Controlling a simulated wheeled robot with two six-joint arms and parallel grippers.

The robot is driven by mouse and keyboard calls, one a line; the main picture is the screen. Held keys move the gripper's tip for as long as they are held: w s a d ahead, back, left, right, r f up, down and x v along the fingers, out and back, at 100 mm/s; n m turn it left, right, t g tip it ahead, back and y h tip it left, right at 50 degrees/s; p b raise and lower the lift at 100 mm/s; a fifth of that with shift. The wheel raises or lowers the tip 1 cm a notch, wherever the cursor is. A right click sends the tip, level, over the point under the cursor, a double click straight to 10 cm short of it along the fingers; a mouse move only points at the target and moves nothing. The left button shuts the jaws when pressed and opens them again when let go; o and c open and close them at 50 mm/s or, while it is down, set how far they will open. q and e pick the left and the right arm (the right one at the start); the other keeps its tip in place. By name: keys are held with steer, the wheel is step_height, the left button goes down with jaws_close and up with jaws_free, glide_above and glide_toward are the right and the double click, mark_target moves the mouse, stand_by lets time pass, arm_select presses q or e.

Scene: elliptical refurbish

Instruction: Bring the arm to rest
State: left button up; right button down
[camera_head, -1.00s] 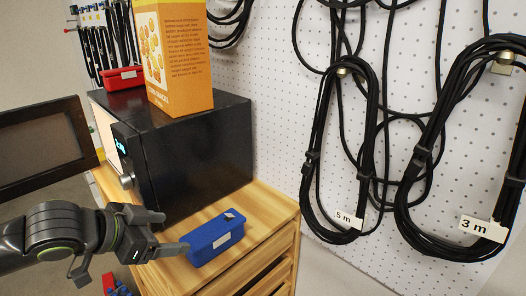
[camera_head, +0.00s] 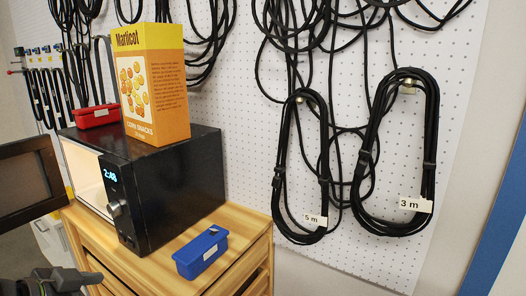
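My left gripper (camera_head: 62,281) is at the bottom left corner, in front of the wooden cabinet, with its arm mostly cut off by the frame. Its fingers show only in part, so I cannot tell whether they are open or shut. It is apart from the blue box (camera_head: 201,251), which sits on the cabinet top in front of the microwave. My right gripper is not in view.
The black microwave (camera_head: 170,190) stands on the wooden cabinet (camera_head: 237,264) with its door (camera_head: 25,180) swung open to the left. A snack box (camera_head: 151,85) and a red bin (camera_head: 97,116) are on top. Cable coils (camera_head: 303,170) hang on the pegboard (camera_head: 350,262).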

arm_select(q)
steer(key=w+a+f+n+t+y+b, duration=0.1)
steer(key=w+a+f+n+y+b, duration=0.15)
steer(key=w+a+f, duration=0.4)
steer(key=w+a+f+n+t+y+b, duration=0.1)
steer(key=w+a+f+n+b, duration=0.15)
steer(key=a+f, duration=0.55)
steer(key=s+a+f+n+g+y+b, duration=0.1)
steer(key=s+a+f, duration=0.15)
steer(key=f, duration=0.75)
steer(key=s+a+f+n+g+y+b, duration=0.1)
steer(key=s+a+f+n, duration=0.15)
steer(key=f, duration=0.75)
steer(key=s+a+f+y+b, duration=0.1)
steer(key=a+f, duration=0.2)
steer(key=f, duration=0.7)
steer(key=s+d+f+g+b, duration=0.1)
steer(key=s+d+f+g, duration=0.15)
steer(key=s+f, duration=0.8)
steer(key=s+d+f+g+b, duration=0.2)
steer(key=s+d+f, duration=0.2)
steer(key=s+f, duration=0.7)
steer(key=s+d+f+m+g+h+b, duration=0.1)
steer(key=s+d+f+g+b, duration=0.1)
steer(key=s+d+f, duration=1.2)
steer(key=s+f+g, duration=0.1)
steer(key=s, duration=0.1)
steer(key=shift+s+d+g, duration=0.3)
steer(key=shift+d+g, duration=0.05)
